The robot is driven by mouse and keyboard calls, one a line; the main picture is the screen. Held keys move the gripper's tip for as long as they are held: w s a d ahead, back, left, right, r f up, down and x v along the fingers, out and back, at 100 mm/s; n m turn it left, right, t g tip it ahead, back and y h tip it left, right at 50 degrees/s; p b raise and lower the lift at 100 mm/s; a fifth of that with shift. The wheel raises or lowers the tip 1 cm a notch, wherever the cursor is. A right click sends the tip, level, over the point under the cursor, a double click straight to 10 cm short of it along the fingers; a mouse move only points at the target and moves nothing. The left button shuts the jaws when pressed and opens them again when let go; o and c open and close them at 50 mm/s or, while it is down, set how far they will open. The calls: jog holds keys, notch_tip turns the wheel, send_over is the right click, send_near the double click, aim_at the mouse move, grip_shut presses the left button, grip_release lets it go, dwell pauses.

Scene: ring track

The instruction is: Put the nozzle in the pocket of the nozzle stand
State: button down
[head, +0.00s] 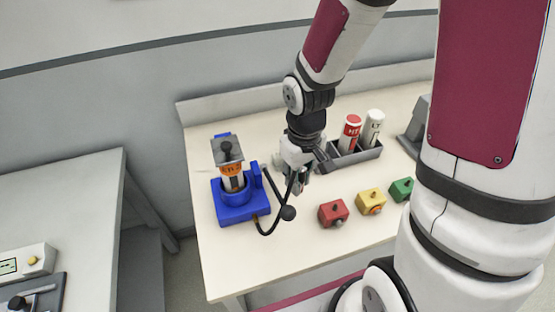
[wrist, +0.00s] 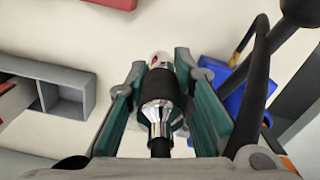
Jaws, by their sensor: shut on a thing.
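My gripper (head: 297,178) is above the bench, just right of the blue fixture. In the wrist view its teal-padded fingers (wrist: 160,76) are shut on the nozzle (wrist: 158,90). The nozzle is a black and bright-metal cylinder with a small red mark at its far end. In the head view it is mostly hidden by the gripper. I cannot tell for sure which piece is the nozzle stand. A dark grey block (head: 416,122) at the right is partly hidden behind my arm, and no pocket shows on it.
The blue fixture (head: 241,209) holds an orange-banded cylinder (head: 232,172). Its bent black lever with a ball (head: 288,213) reaches close to my gripper. A grey tray (head: 353,160) holds two bottles. Red (head: 333,212), yellow (head: 371,201) and green (head: 401,189) blocks stand in front. The front left bench is clear.

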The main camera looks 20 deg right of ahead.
jog(key=shift+w+d+f+p, duration=0.1)
jog(key=shift+w+f, duration=0.7)
jog(key=shift+w, duration=1.7)
jog(key=shift+w+d+f+p, duration=0.15)
jog(key=shift+w+f, duration=0.7)
jog(key=shift+w, duration=1.7)
jog(key=shift+w+d+f+p, duration=0.1)
jog(key=shift+w+f, duration=0.7)
jog(key=shift+w, duration=1.7)
jog(key=shift+f, duration=0.45)
jog(key=shift+f, duration=0.2)
jog(key=c, duration=1.4)
grip_release()
jog(key=shift+r, duration=0.1)
